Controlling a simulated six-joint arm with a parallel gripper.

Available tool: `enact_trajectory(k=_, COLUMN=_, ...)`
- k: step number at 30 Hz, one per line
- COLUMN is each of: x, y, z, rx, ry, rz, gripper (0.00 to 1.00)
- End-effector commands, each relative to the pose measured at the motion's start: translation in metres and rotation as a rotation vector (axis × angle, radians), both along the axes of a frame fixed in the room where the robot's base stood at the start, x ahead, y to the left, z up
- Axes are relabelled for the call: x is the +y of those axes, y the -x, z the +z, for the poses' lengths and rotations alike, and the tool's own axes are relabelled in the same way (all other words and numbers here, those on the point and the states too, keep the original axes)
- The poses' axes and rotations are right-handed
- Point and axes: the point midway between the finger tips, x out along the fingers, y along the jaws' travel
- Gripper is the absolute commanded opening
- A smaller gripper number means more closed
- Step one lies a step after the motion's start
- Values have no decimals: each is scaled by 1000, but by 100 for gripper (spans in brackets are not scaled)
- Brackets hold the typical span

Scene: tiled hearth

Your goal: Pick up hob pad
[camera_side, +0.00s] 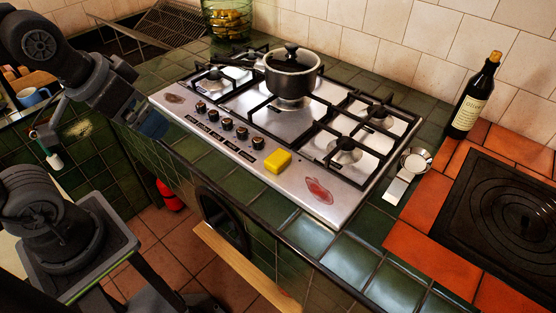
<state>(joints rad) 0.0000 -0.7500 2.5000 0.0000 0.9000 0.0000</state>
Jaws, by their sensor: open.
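The hob pad looks to be the small yellow block (278,161) lying on the front edge of the steel gas hob (300,190), right of the row of black knobs. My gripper (150,124) is at the left, by the hob's front left corner, well apart from the yellow pad. It is open, and I see nothing held in it. Its fingertips are dark and small in this view.
Reddish stains (318,190) mark the hob's front right. A metal ladle-like utensil (405,172), a dark bottle (472,97) and a black hotplate (505,215) are at the right.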

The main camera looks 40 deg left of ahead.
Motion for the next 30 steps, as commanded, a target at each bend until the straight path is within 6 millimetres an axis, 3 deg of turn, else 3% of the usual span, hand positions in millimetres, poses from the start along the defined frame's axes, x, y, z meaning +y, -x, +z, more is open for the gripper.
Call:
enact_trajectory(k=7, x=0, y=-1, z=1, rx=3, ry=4, rz=7, gripper=99)
enact_trajectory(k=11, x=-2, y=-15, z=5, rx=32, ry=45, rz=78, gripper=99)
enact_trajectory(k=20, x=-19, y=-101, z=6, rx=193, ry=246, rz=543, gripper=99)
enact_trajectory(k=26, x=-37, y=-165, z=-21, rx=292, ry=337, rz=906, gripper=99)
enact_trajectory(k=30, x=-51, y=-206, z=-53, rx=343, ry=372, rz=1164, gripper=99)
